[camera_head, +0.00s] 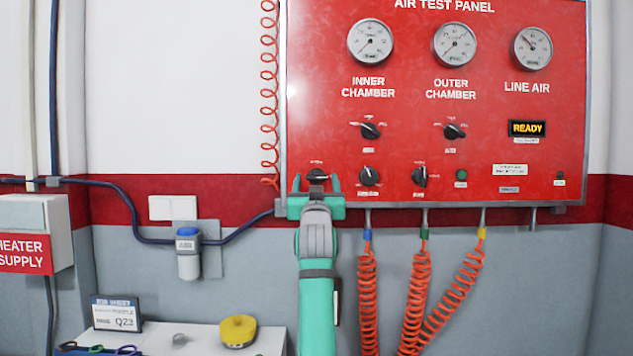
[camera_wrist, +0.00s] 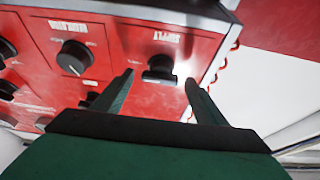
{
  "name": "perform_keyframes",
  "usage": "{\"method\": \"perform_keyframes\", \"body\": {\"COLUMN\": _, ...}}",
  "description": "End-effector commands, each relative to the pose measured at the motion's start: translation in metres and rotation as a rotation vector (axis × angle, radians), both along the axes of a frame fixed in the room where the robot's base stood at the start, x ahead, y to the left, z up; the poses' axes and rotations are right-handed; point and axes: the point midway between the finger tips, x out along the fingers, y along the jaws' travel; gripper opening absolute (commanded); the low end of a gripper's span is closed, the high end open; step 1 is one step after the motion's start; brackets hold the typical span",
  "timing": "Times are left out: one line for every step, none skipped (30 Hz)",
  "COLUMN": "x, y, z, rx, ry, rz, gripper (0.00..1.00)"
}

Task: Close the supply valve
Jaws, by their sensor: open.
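The supply valve is a small black knob (camera_head: 317,175) at the lower left of the red air test panel (camera_head: 400,100). In the wrist view the black knob (camera_wrist: 160,68) sits below an upside-down label that seems to read SUPPLY. My green gripper (camera_head: 317,186) is open just in front of the knob. In the wrist view the two dark fingers of my gripper (camera_wrist: 160,80) stand to either side of the knob, with gaps on both sides. Whether the fingertips reach the knob's depth, I cannot tell. In the head view, the gripper hides the knob's lower part.
Another knob (camera_head: 370,176) is close to the right, with more knobs beyond. Three gauges top the panel, and a READY display (camera_head: 527,128) is lit. Orange coiled hoses (camera_head: 368,290) hang below; a red coil (camera_head: 269,90) hangs left. A white table (camera_head: 185,340) stands lower left.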

Motion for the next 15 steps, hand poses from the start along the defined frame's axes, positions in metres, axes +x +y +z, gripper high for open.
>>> {"method": "perform_keyframes", "body": {"x": 0.0033, "y": 0.0002, "z": 0.0014, "rx": 0.0, "ry": 0.001, "rz": 0.0, "gripper": 0.66}}
{"method": "perform_keyframes", "body": {"x": 0.0046, "y": 0.0002, "z": 0.0021, "rx": 0.0, "ry": 0.001, "rz": 0.0, "gripper": 0.66}}
{"method": "perform_keyframes", "body": {"x": 0.006, "y": 0.0002, "z": 0.003, "rx": 0.0, "ry": 0.001, "rz": 0.0, "gripper": 0.66}}
{"method": "perform_keyframes", "body": {"x": 0.007, "y": 0.0002, "z": 0.0033, "rx": 0.0, "ry": 0.001, "rz": 0.0, "gripper": 0.66}}
{"method": "perform_keyframes", "body": {"x": 0.0078, "y": 0.0002, "z": 0.0033, "rx": 0.0, "ry": 0.001, "rz": 0.0, "gripper": 0.66}}
{"method": "perform_keyframes", "body": {"x": 0.0087, "y": 0.0002, "z": 0.0034, "rx": 0.0, "ry": 0.001, "rz": 0.0, "gripper": 0.66}}
{"method": "perform_keyframes", "body": {"x": 0.0091, "y": 0.0001, "z": 0.0034, "rx": 0.0, "ry": 0.001, "rz": 0.0, "gripper": 0.66}}
{"method": "perform_keyframes", "body": {"x": 0.0093, "y": 0.0001, "z": 0.0035, "rx": 0.0, "ry": 0.001, "rz": 0.0, "gripper": 0.66}}
{"method": "perform_keyframes", "body": {"x": 0.0093, "y": 0.0001, "z": 0.0036, "rx": 0.0, "ry": 0.0, "rz": 0.0, "gripper": 0.66}}
{"method": "perform_keyframes", "body": {"x": 0.0093, "y": 0.0002, "z": 0.0036, "rx": 0.0, "ry": 0.0, "rz": 0.0, "gripper": 0.66}}
{"method": "perform_keyframes", "body": {"x": 0.0092, "y": 0.0002, "z": 0.0036, "rx": 0.0, "ry": 0.0, "rz": 0.0, "gripper": 0.66}}
{"method": "perform_keyframes", "body": {"x": 0.0092, "y": 0.0002, "z": 0.0037, "rx": 0.0, "ry": 0.0, "rz": 0.0, "gripper": 0.66}}
{"method": "perform_keyframes", "body": {"x": 0.0092, "y": 0.0002, "z": 0.0037, "rx": 0.0, "ry": 0.0, "rz": 0.0, "gripper": 0.66}}
{"method": "perform_keyframes", "body": {"x": 0.0091, "y": 0.0001, "z": 0.0037, "rx": 0.0, "ry": 0.0, "rz": 0.0, "gripper": 0.66}}
{"method": "perform_keyframes", "body": {"x": 0.0091, "y": 0.0001, "z": 0.0037, "rx": 0.0, "ry": 0.0, "rz": 0.0, "gripper": 0.61}}
